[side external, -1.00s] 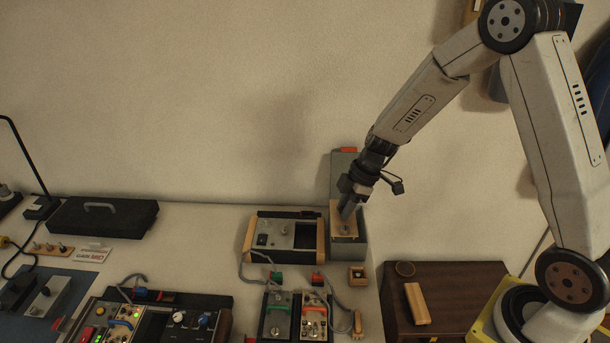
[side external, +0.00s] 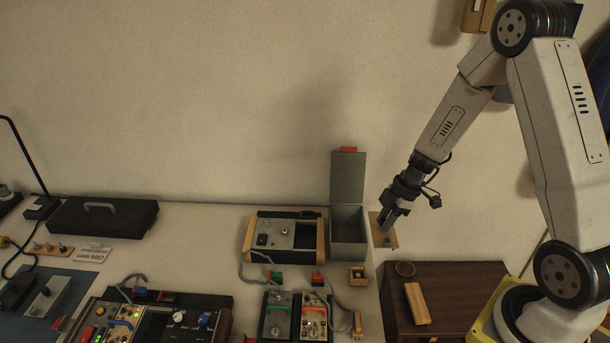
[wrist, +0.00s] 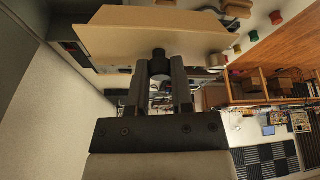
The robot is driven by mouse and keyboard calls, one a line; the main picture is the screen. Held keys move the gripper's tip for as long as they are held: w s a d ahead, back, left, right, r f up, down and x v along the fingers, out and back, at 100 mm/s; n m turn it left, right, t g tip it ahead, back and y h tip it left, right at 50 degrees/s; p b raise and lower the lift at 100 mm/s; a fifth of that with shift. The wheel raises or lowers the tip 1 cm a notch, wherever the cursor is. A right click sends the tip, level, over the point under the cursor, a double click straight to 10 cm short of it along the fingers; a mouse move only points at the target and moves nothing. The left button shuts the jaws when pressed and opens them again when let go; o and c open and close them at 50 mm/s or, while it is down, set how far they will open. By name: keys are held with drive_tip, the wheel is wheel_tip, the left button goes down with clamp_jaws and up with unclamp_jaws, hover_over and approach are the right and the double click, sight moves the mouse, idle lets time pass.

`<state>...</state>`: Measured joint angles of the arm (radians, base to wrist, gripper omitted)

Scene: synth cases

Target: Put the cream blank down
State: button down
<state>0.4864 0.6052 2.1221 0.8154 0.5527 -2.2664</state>
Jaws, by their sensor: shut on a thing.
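The cream blank (side external: 383,238) is a flat rectangular panel with a small dark knob on its face. My gripper (side external: 385,223) is shut on this knob and holds the panel in the air, just right of the open grey box. In the wrist view the panel (wrist: 140,35) spans the top of the picture, and both fingers of my gripper (wrist: 160,68) close around the dark knob (wrist: 158,60). In the side view the fingers partly hide the panel's face.
The grey box (side external: 347,243) stands at the bench's right end with its lid (side external: 348,178) up. A device with wooden side cheeks (side external: 248,236) is left of it.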

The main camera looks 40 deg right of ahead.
drive_tip(key=w+d+f, duration=0.2)
drive_tip(key=w+f, duration=0.2)
drive_tip(key=w, duration=0.5)
hover_over(347, 239)
drive_tip(key=shift+s+a+f, duration=0.1)
drive_tip(key=shift+s+f, duration=0.05)
drive_tip(key=shift+f, duration=1.2)
drive_tip(key=shift+s+f, duration=0.1)
drive_tip(key=shift+f, duration=1.25)
drive_tip(key=shift+w+f, duration=0.25)
drive_tip(key=shift+f, duration=1.55)
drive_tip(key=shift+f, duration=0.15)
drive_tip(key=c, duration=0.5)
unclamp_jaws()
